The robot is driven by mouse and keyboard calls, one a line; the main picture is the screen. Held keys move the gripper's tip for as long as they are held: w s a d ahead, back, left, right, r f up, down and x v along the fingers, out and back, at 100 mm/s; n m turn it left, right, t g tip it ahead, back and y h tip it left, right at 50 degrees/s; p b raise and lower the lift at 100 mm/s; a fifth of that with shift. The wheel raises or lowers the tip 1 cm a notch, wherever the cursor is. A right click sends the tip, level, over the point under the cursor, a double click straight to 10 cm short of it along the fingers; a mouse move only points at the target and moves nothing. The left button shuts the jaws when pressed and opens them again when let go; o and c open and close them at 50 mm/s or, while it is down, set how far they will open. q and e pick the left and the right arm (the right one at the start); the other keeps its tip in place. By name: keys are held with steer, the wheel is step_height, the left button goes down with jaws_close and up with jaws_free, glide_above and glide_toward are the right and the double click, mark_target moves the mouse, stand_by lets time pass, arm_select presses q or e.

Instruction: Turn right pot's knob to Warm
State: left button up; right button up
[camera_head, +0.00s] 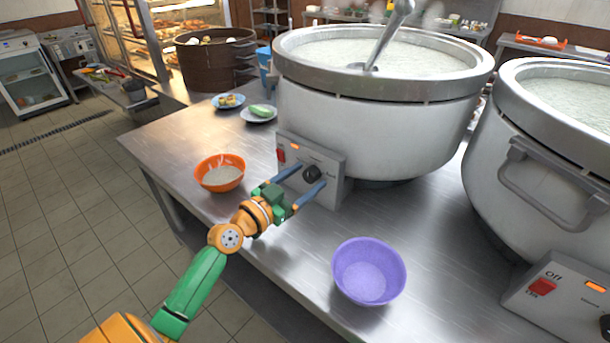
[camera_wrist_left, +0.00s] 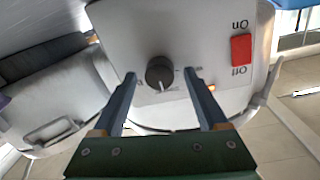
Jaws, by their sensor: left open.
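The right pot (camera_head: 490,150) is a large pale steel stockpot cut off by the right edge. Its control box (camera_head: 550,300) has a red switch, an orange light and a dark knob (camera_head: 605,326) partly out of frame. My left gripper (camera_head: 311,176) is open at the other, left-hand pot (camera_head: 375,125). Its blue fingers stand either side of that pot's black knob (camera_head: 311,172). In the left wrist view the knob (camera_wrist_left: 160,73) sits between the fingertips, with a visible gap on both sides. The knob's pointer faces the gripper's palm in that view. My right gripper is not in view.
An orange bowl (camera_head: 219,173) stands left of the gripper on the steel table (camera_head: 400,215). A purple bowl (camera_head: 368,270) stands near the front edge. Two small plates (camera_head: 228,101) of food and a brown round container (camera_head: 214,60) are behind. A ladle (camera_head: 388,35) stands in the left-hand pot.

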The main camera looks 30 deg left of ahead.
arm_select(q)
steer(key=shift+r, duration=0.1)
steer(key=shift+c, duration=0.3)
jaws_close()
steer(key=shift+n, duration=1.4)
steer(key=n, duration=0.3)
steer(key=shift+n+b, duration=0.35)
steer(key=shift+n, duration=0.05)
steer(key=n, duration=0.3)
steer(key=shift+a+n, duration=0.1)
steer(key=shift+n, duration=0.2)
steer(key=shift+n+t+y+p, duration=0.3)
steer(key=shift+n, duration=1.6)
steer(key=shift+f, duration=0.2)
